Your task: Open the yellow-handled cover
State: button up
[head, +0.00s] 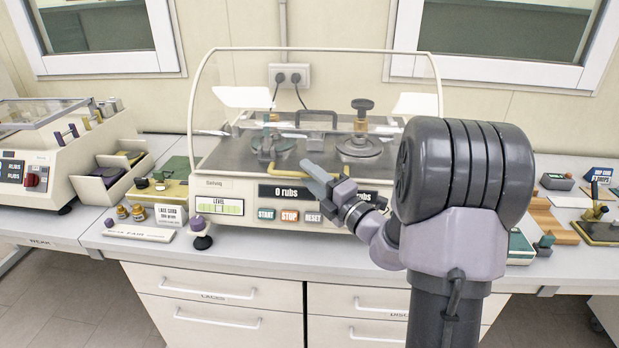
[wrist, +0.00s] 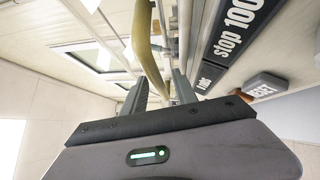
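The cover (head: 315,49) is a clear hood with a pale rim, arching over the rub-testing machine; it appears lowered. Its yellow handle (head: 283,170) is at the machine's front, above the display panel. My gripper (head: 312,178) is at the right end of the visible part of the handle, partly hiding it. In the wrist view, the yellow handle (wrist: 148,50) runs down between the two fingers of my gripper (wrist: 160,88), with gaps showing beside it. The fingers are apart and do not visibly clamp it.
Another tester (head: 30,165) stands left. Wooden blocks (head: 550,225) lie right.

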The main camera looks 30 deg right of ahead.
jog(key=shift+w, duration=0.15)
grip_shut()
dwell(1.4)
